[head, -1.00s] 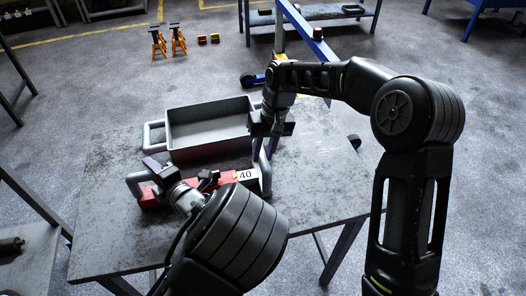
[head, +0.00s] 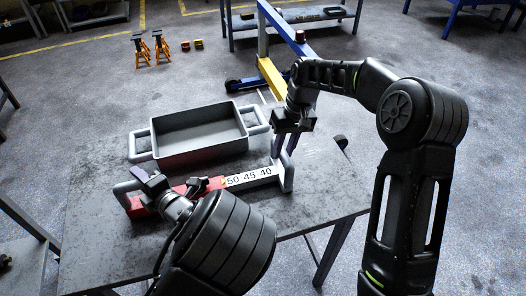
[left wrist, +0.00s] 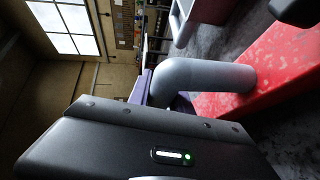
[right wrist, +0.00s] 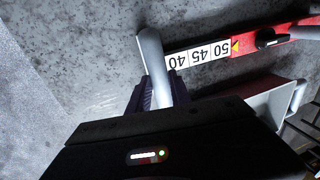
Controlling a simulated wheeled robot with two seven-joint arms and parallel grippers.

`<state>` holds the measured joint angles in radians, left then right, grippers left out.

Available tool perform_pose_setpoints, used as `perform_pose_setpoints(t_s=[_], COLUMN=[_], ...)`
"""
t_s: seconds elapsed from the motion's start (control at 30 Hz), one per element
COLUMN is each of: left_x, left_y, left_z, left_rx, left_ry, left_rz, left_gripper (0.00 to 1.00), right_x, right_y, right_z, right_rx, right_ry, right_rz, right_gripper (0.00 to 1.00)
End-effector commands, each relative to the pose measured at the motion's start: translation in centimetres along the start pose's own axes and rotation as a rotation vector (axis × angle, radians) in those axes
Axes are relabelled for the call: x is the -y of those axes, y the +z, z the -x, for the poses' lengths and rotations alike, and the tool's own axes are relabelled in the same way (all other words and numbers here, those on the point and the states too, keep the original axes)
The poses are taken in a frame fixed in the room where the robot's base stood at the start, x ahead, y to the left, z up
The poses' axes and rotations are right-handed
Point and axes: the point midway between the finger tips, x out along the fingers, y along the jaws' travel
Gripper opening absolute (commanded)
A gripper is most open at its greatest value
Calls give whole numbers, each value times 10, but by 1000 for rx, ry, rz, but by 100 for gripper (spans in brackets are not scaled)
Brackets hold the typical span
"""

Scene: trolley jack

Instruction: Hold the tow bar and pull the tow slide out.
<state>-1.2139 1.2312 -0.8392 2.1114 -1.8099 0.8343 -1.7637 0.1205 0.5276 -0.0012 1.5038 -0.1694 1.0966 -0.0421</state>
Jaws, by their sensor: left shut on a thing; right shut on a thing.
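The red tow bar (head: 204,187) lies on the grey table, with a grey bent handle (left wrist: 205,76) at its left end. My left gripper (head: 150,182) is shut on that handle; its fingertips are mostly hidden in the left wrist view. The white tow slide (head: 250,178) sticks out of the bar's right end. Its marks 50, 45 and 40 show, with 50 beside a yellow arrow (right wrist: 236,46) on the bar. My right gripper (head: 287,138) is shut on the slide's upright grey handle (right wrist: 151,62).
A grey tray (head: 197,156) with two side handles stands just behind the bar. A small dark object (head: 342,141) lies right of the slide. The tabletop right of the slide's handle is otherwise clear. A blue and yellow hoist (head: 270,72) stands on the floor behind.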

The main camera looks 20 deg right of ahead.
Motion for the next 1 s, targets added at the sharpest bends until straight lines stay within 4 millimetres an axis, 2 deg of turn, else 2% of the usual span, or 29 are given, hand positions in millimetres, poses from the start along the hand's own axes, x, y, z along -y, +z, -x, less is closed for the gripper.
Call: perform_pose_setpoints(t_s=[0.03, 0.23, 0.27, 0.5, 0.83, 1.0], left_x=[0, 0, 0, 0, 0, 0], left_y=[-5, -6, -6, -5, -2, -2], left_z=[-2, -2, -2, -2, -1, -1], left_rx=[-11, -13, -13, -10, -6, -4], left_ry=[1, 1, 1, 1, 1, 1], left_rz=[-1, -1, -1, -1, 0, 0], left_gripper=[0, 0, 0, 0, 0, 0], right_x=[-5, -4, -4, -3, -1, -1], right_y=[0, 0, 0, 0, 0, -1], right_z=[2, 1, 1, 1, 3, 19], right_rx=[-3, -3, -3, -1, -1, -4], right_ry=[6, 7, 6, 4, 2, 2], right_rz=[-4, -4, -4, -3, -1, -1], right_gripper=[0, 0, 26, 46, 47, 47])
